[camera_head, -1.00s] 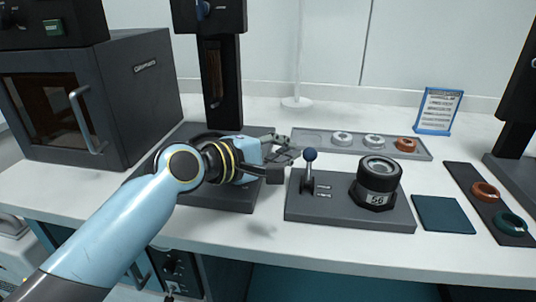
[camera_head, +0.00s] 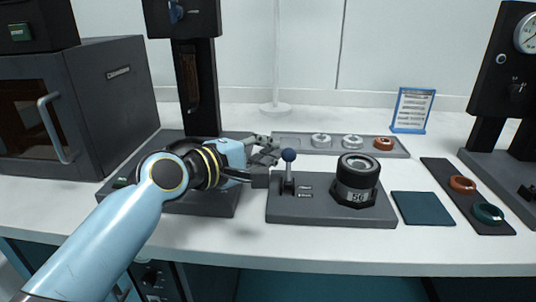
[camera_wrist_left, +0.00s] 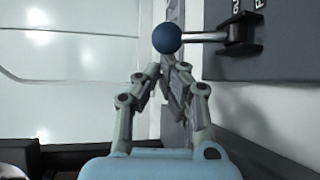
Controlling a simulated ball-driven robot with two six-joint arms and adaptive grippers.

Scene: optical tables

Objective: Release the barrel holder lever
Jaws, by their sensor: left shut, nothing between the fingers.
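The barrel holder (camera_head: 330,212) is a dark grey base plate on the white table. Its lever (camera_head: 288,172) stands upright on the left part of the plate and ends in a blue ball knob (camera_head: 288,155). A black barrel (camera_head: 356,178) marked 56 sits on the right part. My left gripper (camera_head: 268,160) is shut and empty, just left of the knob. In the left wrist view the blue knob (camera_wrist_left: 167,38) is just beyond the shut fingertips (camera_wrist_left: 165,72); I cannot tell if they touch. My right gripper is not in view.
Behind the holder lies a grey tray (camera_head: 400,150) with several rings. A teal mat (camera_head: 421,208) and a dark strip with two rings (camera_head: 470,205) lie to the right. A dark press (camera_head: 190,90) and a grey oven (camera_head: 110,110) stand left. A blue-framed sign (camera_head: 411,110) stands behind.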

